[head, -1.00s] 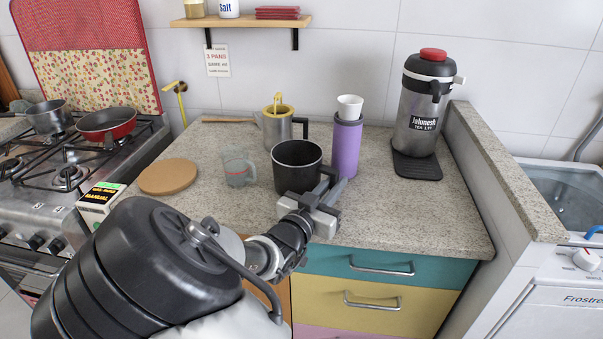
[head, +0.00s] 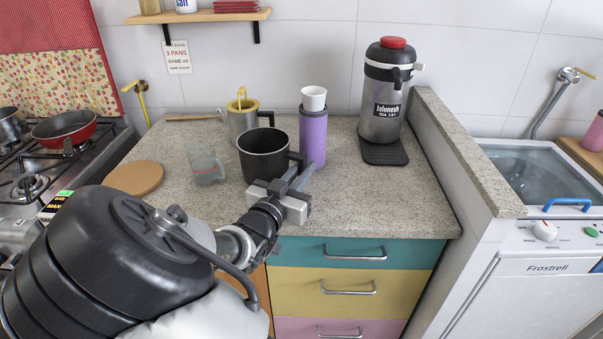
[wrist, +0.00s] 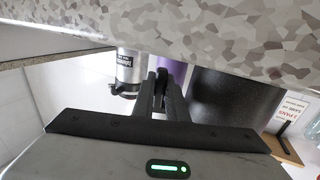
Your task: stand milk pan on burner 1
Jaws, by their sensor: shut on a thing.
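The milk pan looks to be the black, straight-sided pan (head: 264,158) on the counter in the head view. Its handle is on the right. My gripper (head: 298,174) is shut on that handle, close beside the pan's wall. In the wrist view the dark pan (wrist: 232,98) is right of my gripper fingers (wrist: 163,90), which stand close together. I cannot tell whether the pan's base touches the counter. The stove (head: 45,170) is at the left edge, with a bare front burner (head: 28,187). No burner number is readable.
A red frying pan (head: 64,130) and a grey pot (head: 10,125) occupy rear burners. Near the pan are a glass cup (head: 207,170), a steel jug (head: 243,120) and a purple flask (head: 312,140). A round cork mat (head: 136,178) lies between pan and stove. The counter's right front is clear.

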